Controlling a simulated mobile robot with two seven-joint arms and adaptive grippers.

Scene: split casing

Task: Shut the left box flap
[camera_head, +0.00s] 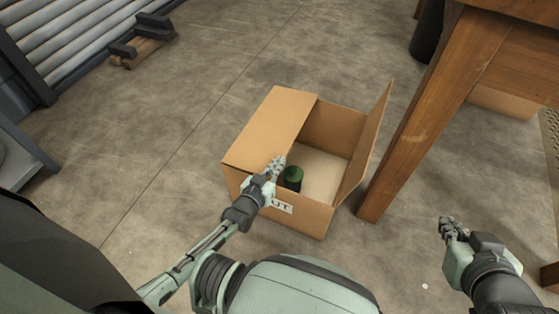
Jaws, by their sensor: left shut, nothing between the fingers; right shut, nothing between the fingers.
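A cardboard box (300,215) stands on the floor in the head view. Its left flap (268,125) lies folded over the left part of the opening, close to level. Its right flap (368,140) stands up and leans outward a little. My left gripper (277,162) is shut and empty, at the inner edge of the left flap near the box front; I cannot tell whether it touches the flap. A dark green-topped object (293,177) is inside the box beside that gripper. My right gripper (446,224) is shut and empty, away to the right of the box.
A wooden table (415,120) stands right of the box, its leg near the right flap. A shutter (75,35) and a small wooden pallet-like piece (145,48) are at the upper left. The floor left of the box is clear.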

